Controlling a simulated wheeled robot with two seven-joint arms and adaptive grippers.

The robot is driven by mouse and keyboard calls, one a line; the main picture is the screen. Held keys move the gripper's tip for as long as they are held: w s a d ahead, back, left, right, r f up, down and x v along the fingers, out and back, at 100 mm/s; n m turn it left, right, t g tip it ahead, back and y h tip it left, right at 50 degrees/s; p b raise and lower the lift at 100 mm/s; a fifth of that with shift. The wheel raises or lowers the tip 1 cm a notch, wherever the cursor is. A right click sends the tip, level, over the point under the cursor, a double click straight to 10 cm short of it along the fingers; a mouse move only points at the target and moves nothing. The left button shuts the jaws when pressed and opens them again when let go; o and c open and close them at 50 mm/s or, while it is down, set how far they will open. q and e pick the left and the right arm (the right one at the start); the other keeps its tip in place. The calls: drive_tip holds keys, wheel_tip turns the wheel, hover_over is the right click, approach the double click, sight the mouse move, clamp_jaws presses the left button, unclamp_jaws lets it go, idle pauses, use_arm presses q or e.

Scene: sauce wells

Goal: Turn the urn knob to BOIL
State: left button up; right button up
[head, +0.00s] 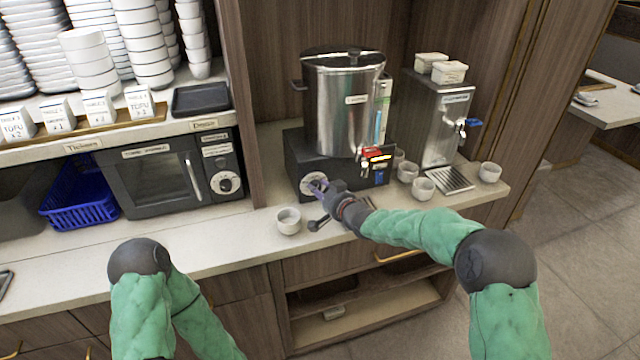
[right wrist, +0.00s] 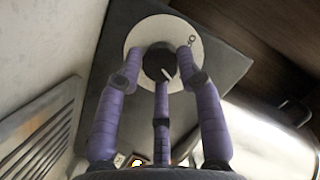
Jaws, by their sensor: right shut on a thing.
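The steel urn (head: 343,100) stands on a black base (head: 291,150) on the counter. The urn knob is a dark round knob (right wrist: 158,62) with a light pointer mark, on a white dial (right wrist: 131,40) on the base's front; the dial also shows in the head view (head: 307,181). My right gripper (head: 318,188) is at the dial, and in the right wrist view its purple fingers (right wrist: 160,72) close around the knob. Most dial lettering is hidden or too small to read. My left gripper is not in view; only my left arm shows at the lower left.
A white cup (head: 289,220) stands close left of my right gripper. More cups (head: 423,188) stand right of the urn, by a steel dispenser (head: 437,118) and drip tray (head: 449,180). A microwave (head: 165,172) and a blue basket (head: 80,199) are at the left.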

drive_tip(key=m+p, duration=0.1)
drive_tip(key=p, duration=0.1)
drive_tip(key=f+m+y+p, duration=0.1)
drive_tip(key=m, duration=0.1)
drive_tip(key=shift+s+a+f+p, duration=0.1)
drive_tip(key=shift+s+p, duration=0.15)
drive_tip(key=shift+p, duration=0.15)
drive_tip(key=shift+f+m+y+p, duration=0.1)
drive_tip(key=shift+m+y+p, duration=0.3)
drive_tip(key=shift+m, duration=0.2)
drive_tip(key=shift+a+m+y, duration=0.1)
drive_tip(key=shift+m+y, duration=0.3)
drive_tip(key=shift+m, duration=0.6)
drive_tip(key=shift+t+p, duration=0.3)
drive_tip(key=o, duration=1.1)
drive_tip(key=shift+a, duration=0.1)
drive_tip(key=shift+w, duration=0.1)
drive_tip(key=shift+d+r, duration=0.3)
drive_tip(key=v, duration=1.1)
drive_tip(key=shift+s+f, duration=0.15)
drive_tip(key=shift+s, duration=0.25)
